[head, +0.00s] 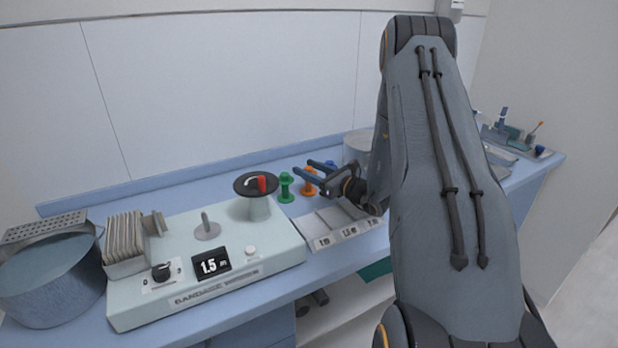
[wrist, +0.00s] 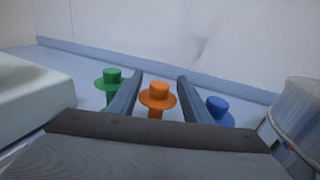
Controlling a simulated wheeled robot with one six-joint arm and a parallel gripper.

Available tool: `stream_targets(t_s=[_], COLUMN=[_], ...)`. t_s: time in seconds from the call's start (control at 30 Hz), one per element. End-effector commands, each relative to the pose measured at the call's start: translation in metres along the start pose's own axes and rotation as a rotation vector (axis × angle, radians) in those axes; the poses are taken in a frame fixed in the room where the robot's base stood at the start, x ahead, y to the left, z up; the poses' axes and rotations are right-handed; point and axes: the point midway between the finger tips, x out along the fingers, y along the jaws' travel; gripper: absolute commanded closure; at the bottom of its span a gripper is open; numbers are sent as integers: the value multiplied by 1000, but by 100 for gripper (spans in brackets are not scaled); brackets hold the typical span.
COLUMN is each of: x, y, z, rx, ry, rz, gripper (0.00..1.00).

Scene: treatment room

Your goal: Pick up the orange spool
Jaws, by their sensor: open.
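The orange spool (head: 309,181) stands upright on the blue counter, between a green spool (head: 286,187) and a blue spool (wrist: 218,110). My gripper (head: 312,169) is open and low over the counter, its fingers pointing toward the spools. In the wrist view the orange spool (wrist: 158,97) shows between the two fingers, with its flanged top in sight. The gripper's body hides its lower part. I cannot tell how far the fingers reach along it. The green spool is outside the left finger and the blue spool outside the right finger.
A bandage winder (head: 208,262) with a black disc stands left of the spools. A tray with labelled compartments (head: 335,237) lies in front. A metal canister (head: 357,147) stands behind my arm. A pot (head: 50,280) is at far left. The wall is close behind.

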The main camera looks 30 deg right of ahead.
Motion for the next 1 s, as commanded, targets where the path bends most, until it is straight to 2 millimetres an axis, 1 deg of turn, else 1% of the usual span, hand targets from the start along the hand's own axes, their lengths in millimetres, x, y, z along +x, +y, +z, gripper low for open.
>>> stream_targets(t_s=[0.13,0.27,0.3,0.4,0.77,0.87,1.0], x=[0,0,0,0,0,0,0], y=[0,0,0,1,0,0,0], z=[0,0,0,0,3,10,25], rx=[0,0,0,0,-1,-3,-3], ry=[0,0,0,0,-1,-1,-2], rz=[1,1,1,1,1,1,1], gripper=[56,78,84,100,100,100,100])
